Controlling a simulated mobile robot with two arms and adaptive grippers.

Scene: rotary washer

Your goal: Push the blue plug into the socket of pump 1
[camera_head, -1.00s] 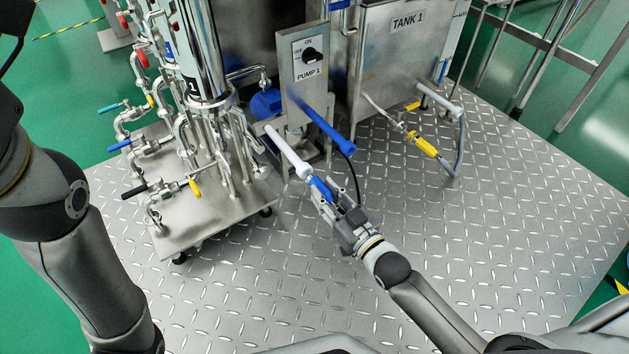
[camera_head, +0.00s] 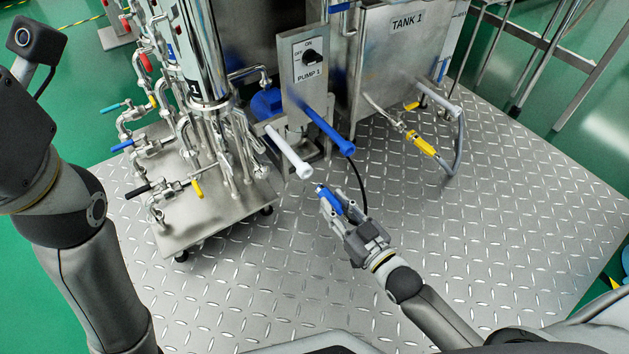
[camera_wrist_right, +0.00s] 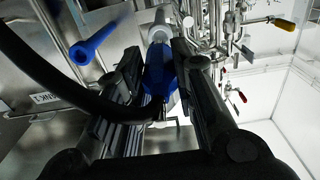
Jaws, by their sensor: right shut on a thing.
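My right gripper (camera_head: 332,199) is shut on the blue plug (camera_head: 325,194) above the metal floor. A black cable (camera_head: 358,188) shows beside the plug. The plug's tip points up-left at the open end of a white bar-like socket (camera_head: 288,153) below the pump 1 panel (camera_head: 309,75). In the head view a small gap shows between them. In the right wrist view the blue plug (camera_wrist_right: 158,72) sits between the fingers, with a pale end (camera_wrist_right: 159,33) in front of it; whether they touch there is unclear. My left gripper is out of view.
A blue bar (camera_head: 326,132) juts out just right of the white one. A pipe rack with valves (camera_head: 185,190) stands at left. Tank 1 (camera_head: 405,50) and a yellow-banded hose fitting (camera_head: 420,143) are at right. The plated floor (camera_head: 480,240) at front right is clear.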

